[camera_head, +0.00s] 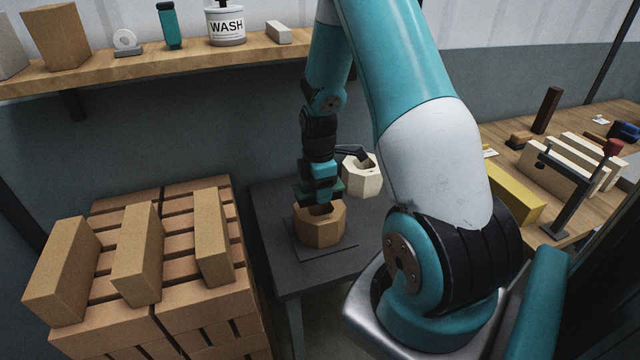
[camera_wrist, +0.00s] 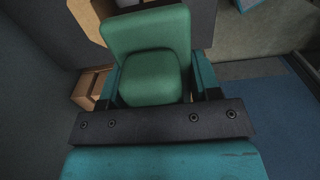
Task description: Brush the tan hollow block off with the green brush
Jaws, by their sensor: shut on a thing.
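The tan hollow block (camera_head: 320,231) stands upright on a dark plate on the small dark table, its opening facing up. Its edge also shows behind the brush in the wrist view (camera_wrist: 86,18). My gripper (camera_head: 322,188) points down over it. It is shut on the green brush (camera_wrist: 150,62), which fills the space between the fingers in the wrist view. In the head view the green brush shows at the block's top, by the rim. I cannot tell whether its bristles touch the block; they are hidden.
A paler hollow block (camera_head: 360,178) stands just behind and right, with a dark handled item by it. Stacked bricks (camera_head: 165,265) rise at left. A wooden shelf (camera_head: 180,62) runs along the back wall. A workbench (camera_head: 510,150) with a clamp stands at right.

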